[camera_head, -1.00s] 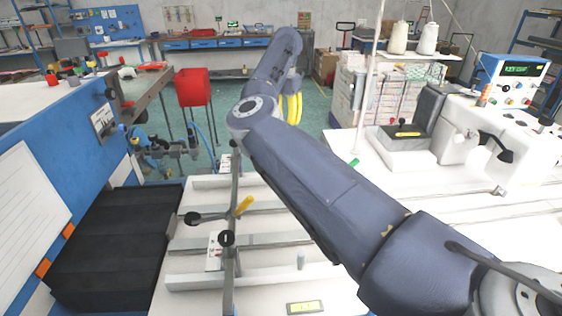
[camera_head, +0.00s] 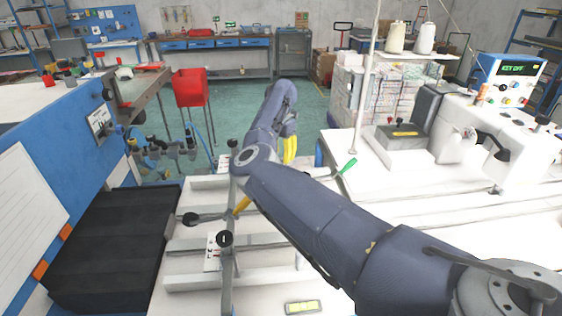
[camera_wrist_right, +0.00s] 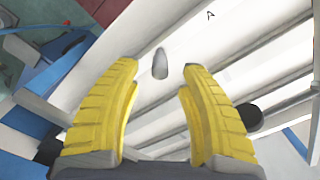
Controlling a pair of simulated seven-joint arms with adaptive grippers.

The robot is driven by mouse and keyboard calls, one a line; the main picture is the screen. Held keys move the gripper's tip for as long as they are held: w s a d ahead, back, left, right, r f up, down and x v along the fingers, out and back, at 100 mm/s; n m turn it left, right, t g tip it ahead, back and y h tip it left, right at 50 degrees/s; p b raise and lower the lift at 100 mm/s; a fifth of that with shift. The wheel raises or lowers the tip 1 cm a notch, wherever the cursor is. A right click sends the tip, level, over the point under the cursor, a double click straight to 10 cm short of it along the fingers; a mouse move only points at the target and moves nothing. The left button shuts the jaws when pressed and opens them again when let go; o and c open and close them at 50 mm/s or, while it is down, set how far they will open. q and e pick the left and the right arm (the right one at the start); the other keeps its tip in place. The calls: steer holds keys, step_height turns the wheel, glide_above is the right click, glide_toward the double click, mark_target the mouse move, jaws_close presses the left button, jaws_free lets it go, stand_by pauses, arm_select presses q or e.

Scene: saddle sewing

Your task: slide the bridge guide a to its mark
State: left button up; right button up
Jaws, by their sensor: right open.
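In the right wrist view a short grey peg (camera_wrist_right: 160,63) stands on the pale barred fixture (camera_wrist_right: 120,112). A letter A is printed on a white strip of it. I cannot tell for sure which bar is bridge guide a, nor where its mark is. My right gripper (camera_wrist_right: 160,68) is open and empty, its yellow fingers on either side of the peg in the picture; contact is not visible. In the head view my right gripper (camera_head: 290,149) hangs over the far part of the white table, and my arm hides part of the bars. My left gripper is not in view.
A dark upright bar with a black knob (camera_head: 224,239) and a ball-ended lever (camera_head: 190,219) crosses the rails. A black ribbed block (camera_head: 105,245) lies left. A green-handled tool (camera_head: 347,166) lies right of my arm. A white sewing machine (camera_head: 510,130) stands at right.

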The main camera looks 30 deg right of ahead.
steer(key=shift+f, duration=1.35)
steer(key=shift+c, duration=0.4)
jaws_close()
